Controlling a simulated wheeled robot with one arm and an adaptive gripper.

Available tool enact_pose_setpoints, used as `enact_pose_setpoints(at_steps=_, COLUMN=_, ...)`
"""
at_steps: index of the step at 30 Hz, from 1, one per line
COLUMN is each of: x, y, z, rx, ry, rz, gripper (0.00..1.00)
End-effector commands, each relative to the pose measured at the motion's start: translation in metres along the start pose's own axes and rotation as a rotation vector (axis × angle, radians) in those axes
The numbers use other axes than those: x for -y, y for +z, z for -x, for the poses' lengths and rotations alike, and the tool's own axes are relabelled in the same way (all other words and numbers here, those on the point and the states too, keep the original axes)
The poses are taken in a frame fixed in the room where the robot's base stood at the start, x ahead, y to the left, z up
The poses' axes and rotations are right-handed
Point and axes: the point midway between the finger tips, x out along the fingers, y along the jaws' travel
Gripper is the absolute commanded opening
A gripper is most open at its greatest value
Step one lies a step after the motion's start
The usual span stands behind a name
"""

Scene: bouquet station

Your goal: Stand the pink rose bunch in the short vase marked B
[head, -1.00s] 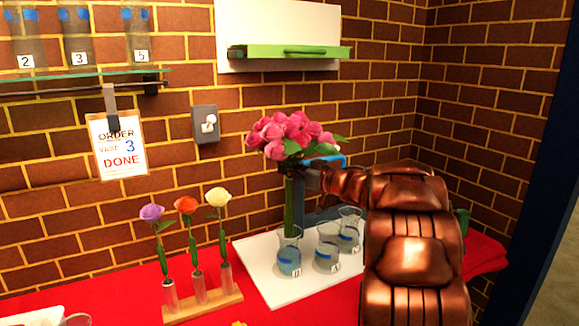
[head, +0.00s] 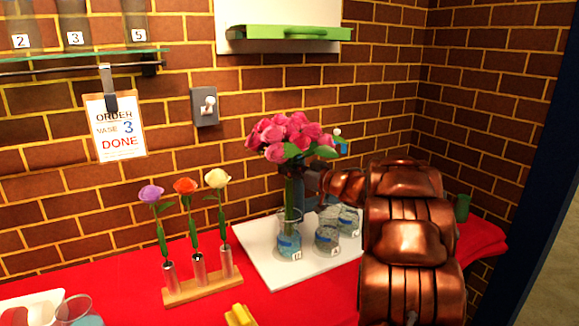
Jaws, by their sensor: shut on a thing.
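The pink rose bunch (head: 290,136) is upright, with its green stems pointing down. My gripper (head: 300,178) is shut on its stems just below the blooms; the fingertips are partly hidden by leaves and stems. The lower stems overlap the mouth of the left short glass vase (head: 289,238) and seem to reach inside it. Two more short vases stand to its right, the middle one (head: 327,238) and the rear one (head: 348,221). All hold blue-tinted water and carry small labels, too small to read surely, so I cannot tell which is B.
The vases stand on a white board (head: 268,262) on the red-covered table (head: 215,300). A wooden rack (head: 205,287) with single purple, orange and cream flowers stands to the left. A yellow object (head: 240,315) lies at the front. A green tray (head: 285,32) is on the wall.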

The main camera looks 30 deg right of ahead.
Motion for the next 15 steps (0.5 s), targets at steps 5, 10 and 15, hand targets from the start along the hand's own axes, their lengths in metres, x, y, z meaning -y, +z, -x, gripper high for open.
enact_pose_setpoints(at_steps=5, x=0.000, y=0.011, z=0.000, rx=-0.001, ry=0.000, rz=-0.001, gripper=0.00)
enact_pose_setpoints(at_steps=10, x=0.000, y=0.021, z=0.000, rx=-0.001, ry=0.001, rz=-0.002, gripper=0.00)
enact_pose_setpoints(at_steps=15, x=0.000, y=0.030, z=0.000, rx=-0.001, ry=0.001, rz=-0.001, gripper=0.00)
